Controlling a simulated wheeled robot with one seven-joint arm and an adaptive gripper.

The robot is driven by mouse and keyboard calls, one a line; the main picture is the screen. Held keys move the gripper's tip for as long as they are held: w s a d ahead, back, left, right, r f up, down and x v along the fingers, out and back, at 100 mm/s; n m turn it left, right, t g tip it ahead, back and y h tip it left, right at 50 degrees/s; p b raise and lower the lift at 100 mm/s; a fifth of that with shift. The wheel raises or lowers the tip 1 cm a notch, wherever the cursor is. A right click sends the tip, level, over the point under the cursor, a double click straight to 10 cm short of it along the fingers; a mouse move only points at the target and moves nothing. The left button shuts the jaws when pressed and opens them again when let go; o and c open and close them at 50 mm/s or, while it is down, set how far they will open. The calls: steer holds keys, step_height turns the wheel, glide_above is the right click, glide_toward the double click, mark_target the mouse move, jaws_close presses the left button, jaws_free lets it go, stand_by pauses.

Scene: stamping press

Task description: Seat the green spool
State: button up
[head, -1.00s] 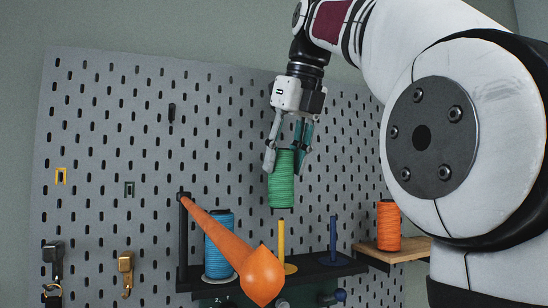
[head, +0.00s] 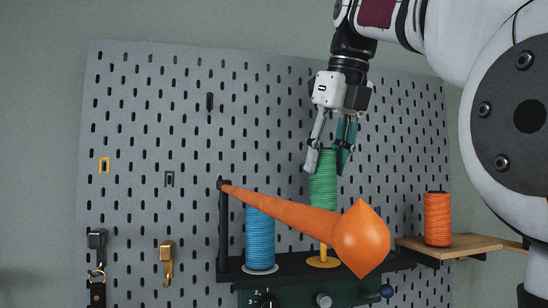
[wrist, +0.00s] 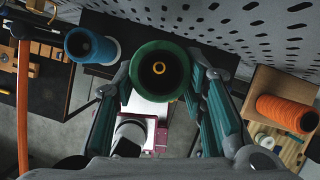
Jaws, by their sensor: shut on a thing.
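The green spool (head: 323,178) is upright in my gripper (head: 330,160), whose fingers are shut on its upper part. It is above the yellow peg (head: 323,252) on the dark shelf (head: 290,268). The orange bar crosses in front, so I cannot tell whether the spool's lower end is around the peg. In the wrist view the green spool (wrist: 148,50) is between the fingers (wrist: 158,90), and a yellow ring shows inside its bore, roughly centred.
A blue spool (head: 260,235) stands left on the shelf. A long orange bar with a cone end (head: 360,240) juts out in front. An orange spool (head: 437,218) stands on a wooden shelf (head: 470,245) at right. Pegboard is behind.

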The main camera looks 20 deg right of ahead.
mark_target(328, 205)
steer(key=shift+f+b, duration=2.55)
steer(key=shift+f, duration=0.75)
steer(key=shift+f, duration=0.3)
steer(key=shift+f+b, duration=0.35)
steer(key=shift+b, duration=0.15)
steer(key=shift+f, duration=0.35)
steer(key=o, duration=1.2)
